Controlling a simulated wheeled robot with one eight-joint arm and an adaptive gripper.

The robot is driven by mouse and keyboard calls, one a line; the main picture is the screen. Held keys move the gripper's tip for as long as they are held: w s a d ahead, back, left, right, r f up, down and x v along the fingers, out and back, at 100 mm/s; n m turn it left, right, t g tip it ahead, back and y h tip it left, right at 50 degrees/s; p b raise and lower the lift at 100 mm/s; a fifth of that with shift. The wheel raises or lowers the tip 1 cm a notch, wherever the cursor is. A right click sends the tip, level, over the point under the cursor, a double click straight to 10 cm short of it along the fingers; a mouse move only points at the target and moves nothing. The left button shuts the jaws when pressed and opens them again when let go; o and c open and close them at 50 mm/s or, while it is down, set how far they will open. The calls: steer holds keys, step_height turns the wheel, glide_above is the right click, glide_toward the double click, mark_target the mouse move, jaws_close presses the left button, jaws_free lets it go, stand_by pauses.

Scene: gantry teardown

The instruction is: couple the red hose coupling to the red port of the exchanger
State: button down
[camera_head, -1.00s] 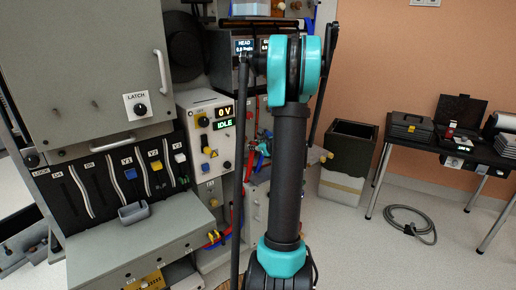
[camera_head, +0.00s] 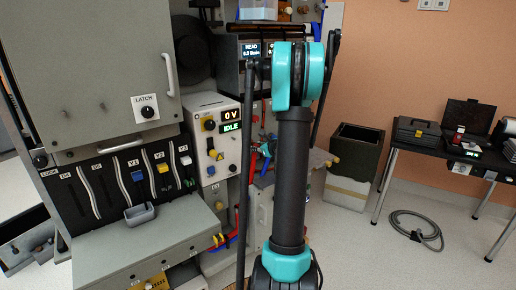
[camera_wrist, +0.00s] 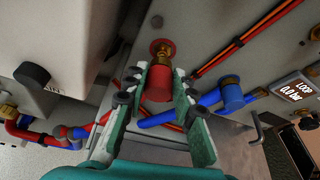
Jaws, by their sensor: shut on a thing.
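In the wrist view, my gripper (camera_wrist: 158,92) is shut on the red hose coupling (camera_wrist: 158,84), a red cylinder between the two fingers. The brass red-ringed port (camera_wrist: 163,50) on the grey exchanger panel is straight beyond the coupling. The coupling's far end meets the brass in the picture; I cannot tell whether it is seated or only lined up. The red hose behind the coupling is mostly hidden by the gripper. In the head view, my arm hides the port and coupling.
A blue coupling (camera_wrist: 230,96) with a blue hose sits right of the port, near a LOOP display (camera_wrist: 291,90) reading 0.0 bar. Red and orange lines cross the panel above. A white box (camera_wrist: 75,45) with a black knob is close at left. A dark bin (camera_head: 356,155) stands right of my arm.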

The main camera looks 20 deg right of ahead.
steer(key=shift+w+a, duration=0.2)
steer(key=shift+w, duration=0.65)
stand_by(0.3)
steer(key=shift+w+a, duration=0.15)
steer(key=shift+w, duration=0.4)
steer(key=c, duration=1.2)
jaws_free()
steer(key=shift+o, duration=0.2)
steer(key=f+v, duration=0.1)
steer(key=v, duration=1.4)
steer(key=shift+s+d, duration=0.4)
steer(key=shift+s, duration=0.2)
steer(key=shift+f, duration=0.15)
